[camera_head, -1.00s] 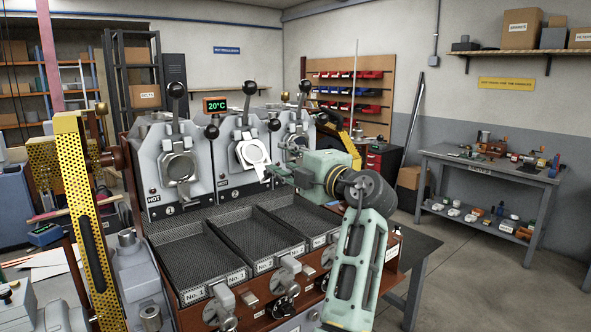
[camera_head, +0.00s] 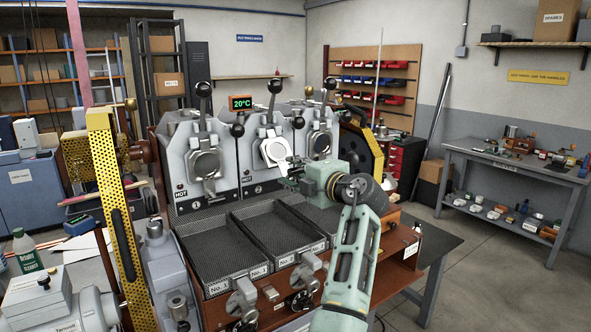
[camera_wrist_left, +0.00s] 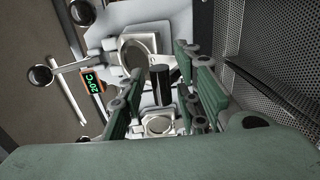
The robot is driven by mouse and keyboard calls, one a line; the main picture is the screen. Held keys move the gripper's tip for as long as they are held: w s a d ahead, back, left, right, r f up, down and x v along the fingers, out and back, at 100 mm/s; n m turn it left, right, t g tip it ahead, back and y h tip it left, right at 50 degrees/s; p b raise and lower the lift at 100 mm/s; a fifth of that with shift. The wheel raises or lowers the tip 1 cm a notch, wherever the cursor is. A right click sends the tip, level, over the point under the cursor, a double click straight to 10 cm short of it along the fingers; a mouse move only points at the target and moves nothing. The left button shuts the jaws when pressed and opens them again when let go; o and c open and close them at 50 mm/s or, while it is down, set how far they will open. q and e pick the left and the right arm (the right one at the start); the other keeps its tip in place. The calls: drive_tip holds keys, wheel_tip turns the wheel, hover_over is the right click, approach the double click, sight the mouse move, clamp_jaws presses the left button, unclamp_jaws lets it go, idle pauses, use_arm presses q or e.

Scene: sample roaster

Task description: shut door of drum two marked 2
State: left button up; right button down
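The door of drum two (camera_head: 276,152) is a bright metal plate on the middle roaster face, above the "2" mark (camera_head: 258,188). It hangs tilted and stands off its drum opening. My left gripper (camera_head: 288,172), green, is just right of and below this door. In the left wrist view its fingers (camera_wrist_left: 165,95) are apart, with a dark cylindrical handle (camera_wrist_left: 158,76) showing between them. I cannot tell whether they touch it. Round metal door parts (camera_wrist_left: 158,122) lie beyond the fingers. My right gripper is not in view.
Drum one's door (camera_head: 206,163) is to the left, drum three's (camera_head: 320,143) to the right. Black lever knobs (camera_head: 275,86) stick up above. Mesh cooling trays (camera_head: 222,247) lie below the drums. A yellow perforated bar (camera_head: 113,200) stands at left.

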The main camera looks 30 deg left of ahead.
use_arm(q)
drive_tip(key=shift+c, duration=0.3)
clamp_jaws()
drive_tip(key=shift+a, duration=0.1)
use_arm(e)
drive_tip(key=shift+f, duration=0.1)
